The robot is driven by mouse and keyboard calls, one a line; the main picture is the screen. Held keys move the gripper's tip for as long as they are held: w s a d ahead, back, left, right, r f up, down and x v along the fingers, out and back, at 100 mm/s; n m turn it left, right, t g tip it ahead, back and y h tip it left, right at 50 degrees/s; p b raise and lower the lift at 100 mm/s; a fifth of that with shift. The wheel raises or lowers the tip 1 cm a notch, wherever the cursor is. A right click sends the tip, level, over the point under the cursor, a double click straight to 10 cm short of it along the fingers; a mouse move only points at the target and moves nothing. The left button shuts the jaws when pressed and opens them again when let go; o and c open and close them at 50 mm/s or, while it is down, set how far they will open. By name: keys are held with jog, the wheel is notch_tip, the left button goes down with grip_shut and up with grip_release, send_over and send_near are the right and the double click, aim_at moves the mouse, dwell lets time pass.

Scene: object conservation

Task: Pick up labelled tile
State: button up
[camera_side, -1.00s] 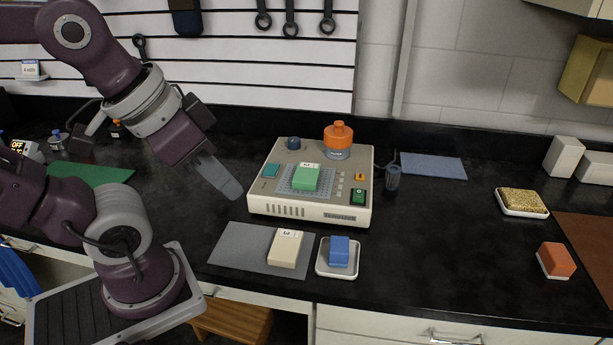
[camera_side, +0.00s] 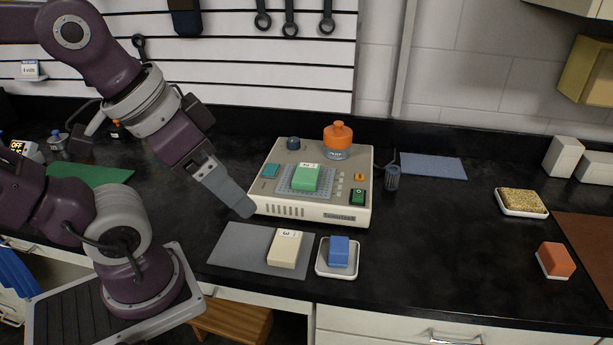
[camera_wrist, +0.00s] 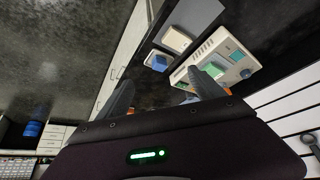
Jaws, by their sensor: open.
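A cream tile (camera_side: 286,249) with a dark mark on a white label lies on a grey mat (camera_side: 235,250) at the front. A green tile (camera_side: 306,178), also with a marked label, lies on the platform of a beige device (camera_side: 310,212). In the wrist view are the cream tile (camera_wrist: 176,40) and the green tile (camera_wrist: 213,69). My gripper (camera_side: 243,208) is open and empty, above the bench left of the device's front corner and apart from both tiles. Its two spread fingers show in the wrist view (camera_wrist: 165,90).
A blue block (camera_side: 339,251) sits in a white dish (camera_side: 323,269) right of the cream tile. An orange-capped bottle (camera_side: 338,138) stands on the device. A dark cup (camera_side: 393,177), a sponge in a dish (camera_side: 521,202) and an orange block (camera_side: 556,261) are to the right. Clear bench lies between.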

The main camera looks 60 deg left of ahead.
jog(key=w+a+f+m+g+y, duration=0.1)
jog(key=a+f+m+g+y, duration=0.3)
jog(key=a, duration=0.4)
jog(key=a+f+m+g+y, duration=0.2)
jog(key=a+f+m+y, duration=0.25)
jog(key=a+y, duration=0.2)
jog(key=m+t, duration=1.1)
jog(key=m, duration=0.8)
send_near(306, 173)
jog(key=shift+w+a+f+n, duration=0.25)
jog(key=shift+w+a+f, duration=0.25)
jog(key=shift+w+f, duration=0.15)
jog(key=x, duration=0.4)
jog(key=r+x, duration=0.1)
jog(key=x, duration=0.2)
jog(key=c, duration=1.7)
